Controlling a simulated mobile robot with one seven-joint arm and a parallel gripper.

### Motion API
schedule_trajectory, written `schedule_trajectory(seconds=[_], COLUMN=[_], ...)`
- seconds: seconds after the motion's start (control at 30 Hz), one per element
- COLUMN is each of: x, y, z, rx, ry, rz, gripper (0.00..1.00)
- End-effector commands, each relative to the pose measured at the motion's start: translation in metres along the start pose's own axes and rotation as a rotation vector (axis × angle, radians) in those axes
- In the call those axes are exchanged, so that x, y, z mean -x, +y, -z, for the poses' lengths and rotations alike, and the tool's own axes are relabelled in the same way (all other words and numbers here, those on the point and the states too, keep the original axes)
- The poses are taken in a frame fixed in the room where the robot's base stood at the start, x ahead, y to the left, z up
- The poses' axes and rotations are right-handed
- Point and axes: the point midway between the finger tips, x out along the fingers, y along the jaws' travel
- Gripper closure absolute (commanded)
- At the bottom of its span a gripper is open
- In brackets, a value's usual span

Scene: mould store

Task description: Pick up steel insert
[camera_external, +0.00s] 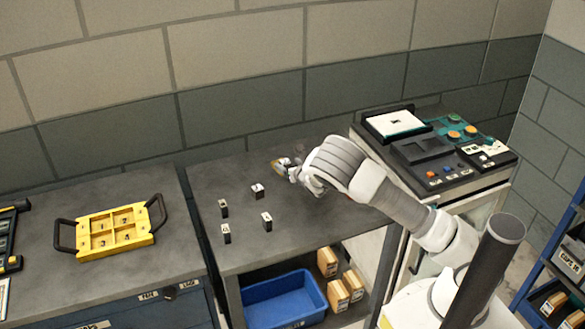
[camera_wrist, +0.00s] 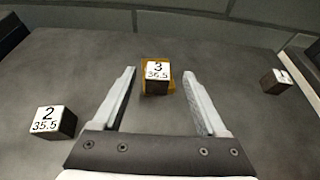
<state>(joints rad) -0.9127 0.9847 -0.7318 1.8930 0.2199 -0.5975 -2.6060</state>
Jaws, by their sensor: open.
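The steel inserts are small dark blocks with white numbered tops. In the wrist view, one marked 3 and 35.5 (camera_wrist: 157,72) sits on or against an orange-brown patch, in line with the gap between my fingertips. My gripper (camera_wrist: 160,73) is open, with one finger on each side of that gap; I cannot tell whether they touch the block. A block marked 2 and 35.5 (camera_wrist: 52,120) lies to the left, and another (camera_wrist: 275,82) to the right. In the external view my gripper (camera_external: 287,168) is over the dark table, with a small orange-brown thing at its tips.
Several similar blocks (camera_external: 257,191) stand on the dark table (camera_external: 310,225), left of my gripper. A yellow tray with black handles (camera_external: 127,213) is on the left bench. A control console (camera_external: 450,165) stands right. A blue bin (camera_external: 284,300) is on the shelf below.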

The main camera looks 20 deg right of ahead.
Motion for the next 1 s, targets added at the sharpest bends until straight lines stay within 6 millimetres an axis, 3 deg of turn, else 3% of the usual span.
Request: schedule_trajectory(seconds=[0.23, 0.57, 0.9, 1.0], x=[-0.029, -0.033, -0.033, -0.033], y=[0.002, 0.003, 0.003, 0.002], z=[0.0, 0.0, 0.0, 0.0], rx=[-0.001, 0.0, 0.0, -0.001], ry=[-0.001, 0.001, 0.0, 0.0], rz=[0.002, 0.001, 0.001, 0.001], gripper=[0.25, 0.27, 0.88, 1.0])
